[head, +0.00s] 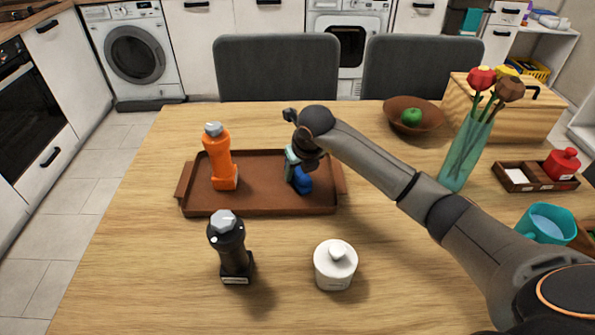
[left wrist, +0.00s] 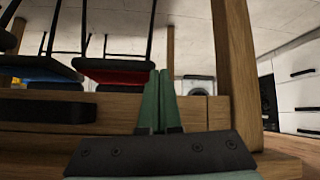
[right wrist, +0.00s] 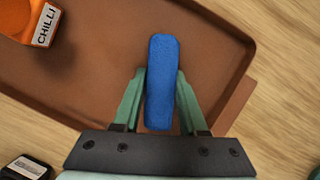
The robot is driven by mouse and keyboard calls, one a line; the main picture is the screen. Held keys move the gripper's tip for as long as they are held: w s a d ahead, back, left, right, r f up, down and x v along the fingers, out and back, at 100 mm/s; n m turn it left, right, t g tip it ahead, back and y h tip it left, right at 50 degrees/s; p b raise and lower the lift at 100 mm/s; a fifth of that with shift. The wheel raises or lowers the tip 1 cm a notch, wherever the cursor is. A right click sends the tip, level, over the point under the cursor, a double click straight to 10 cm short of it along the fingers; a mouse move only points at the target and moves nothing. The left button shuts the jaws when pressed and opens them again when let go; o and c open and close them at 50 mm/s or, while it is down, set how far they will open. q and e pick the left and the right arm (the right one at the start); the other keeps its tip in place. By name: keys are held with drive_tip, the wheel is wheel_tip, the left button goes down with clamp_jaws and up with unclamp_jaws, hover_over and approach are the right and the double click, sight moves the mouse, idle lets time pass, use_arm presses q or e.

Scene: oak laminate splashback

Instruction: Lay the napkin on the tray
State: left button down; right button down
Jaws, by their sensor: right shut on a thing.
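The napkin is a blue folded or rolled piece of cloth (head: 303,183), and it also shows upright in the right wrist view (right wrist: 161,75). My right gripper (head: 297,172) is shut on it, with one green finger on each side in the right wrist view (right wrist: 161,100). The napkin is over the right part of the brown tray (head: 262,200); I cannot tell whether it touches the tray floor. The tray also shows in the right wrist view (right wrist: 105,75). My left gripper (left wrist: 162,100) is shut and empty, low beside the table, outside the head view.
An orange chilli mill (head: 221,160) stands on the tray's left part. A black mill (head: 230,245) and a white lidded jar (head: 335,266) stand in front. A glass vase (head: 465,155), bowl (head: 415,118) and teal mug (head: 545,224) are to the right. The tray's middle is clear.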

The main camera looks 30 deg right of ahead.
drive_tip(key=shift+f, duration=0.1)
drive_tip(key=shift+f, duration=0.15)
drive_tip(key=shift+c, duration=2.2)
unclamp_jaws()
drive_tip(key=shift+r, duration=0.4)
drive_tip(key=p+v, duration=0.1)
drive_tip(key=v, duration=0.9)
drive_tip(key=shift+s+r, duration=0.1)
drive_tip(key=shift+r, duration=0.25)
drive_tip(key=shift+s+r, duration=0.2)
drive_tip(key=shift+r, duration=0.25)
